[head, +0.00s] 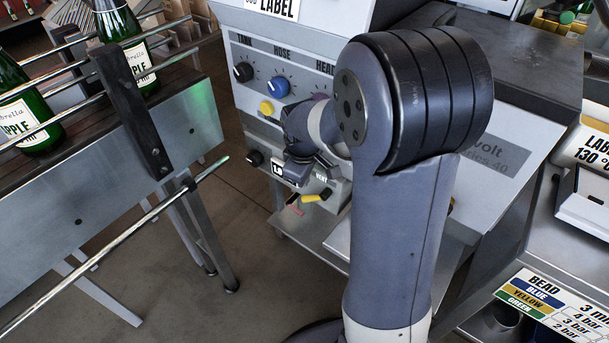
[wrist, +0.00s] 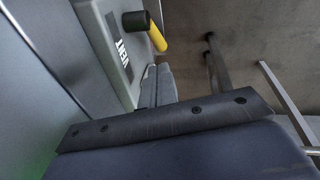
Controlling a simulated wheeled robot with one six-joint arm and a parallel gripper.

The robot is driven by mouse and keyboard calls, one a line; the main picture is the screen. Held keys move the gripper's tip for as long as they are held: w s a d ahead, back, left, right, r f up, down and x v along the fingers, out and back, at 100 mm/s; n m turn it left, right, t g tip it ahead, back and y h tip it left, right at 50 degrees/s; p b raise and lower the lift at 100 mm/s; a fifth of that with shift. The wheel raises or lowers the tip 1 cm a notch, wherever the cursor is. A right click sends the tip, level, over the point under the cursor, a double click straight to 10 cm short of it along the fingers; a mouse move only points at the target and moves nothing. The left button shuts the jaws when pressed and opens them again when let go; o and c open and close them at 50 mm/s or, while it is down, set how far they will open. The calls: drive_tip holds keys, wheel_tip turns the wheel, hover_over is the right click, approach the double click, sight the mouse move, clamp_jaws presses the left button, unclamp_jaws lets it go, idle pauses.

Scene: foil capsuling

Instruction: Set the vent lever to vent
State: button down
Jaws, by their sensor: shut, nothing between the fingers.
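The vent lever has a yellow handle (head: 311,198) on a black hub (head: 326,193), low on the machine's front panel. In the head view the handle extends left from the hub, and the VENT label (head: 321,177) is just above. The wrist view shows the yellow handle (wrist: 157,37), the black hub (wrist: 135,20) and the label (wrist: 122,53) near the top. My gripper (wrist: 160,84) is shut and empty, with its fingers beside the panel. In the wrist view it is apart from the lever. In the head view my arm hides part of the panel.
The machine's panel has a black knob (head: 243,72), a blue knob (head: 278,87) and a yellow button (head: 266,108). A red piece (head: 294,207) shows left of the lever. A conveyor with green bottles (head: 28,105) and a metal rail (head: 130,235) stands left. Open floor lies between.

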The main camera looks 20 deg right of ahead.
sight(306, 197)
drive_tip(key=b+x, duration=0.1)
drive_tip(key=x, duration=0.5)
drive_tip(key=shift+w+f, duration=0.1)
drive_tip(key=shift+f+g+h+p, duration=0.15)
drive_tip(key=shift+g+h+p, duration=0.3)
drive_tip(key=shift+p, duration=0.4)
drive_tip(key=shift+f, duration=0.5)
drive_tip(key=shift+r, duration=0.1)
wheel_tip(306, 197, up, 10)
drive_tip(key=a+p, duration=0.2)
drive_tip(key=p, duration=0.5)
drive_tip(key=shift+s+f+p, duration=0.2)
drive_tip(key=shift+p, duration=0.15)
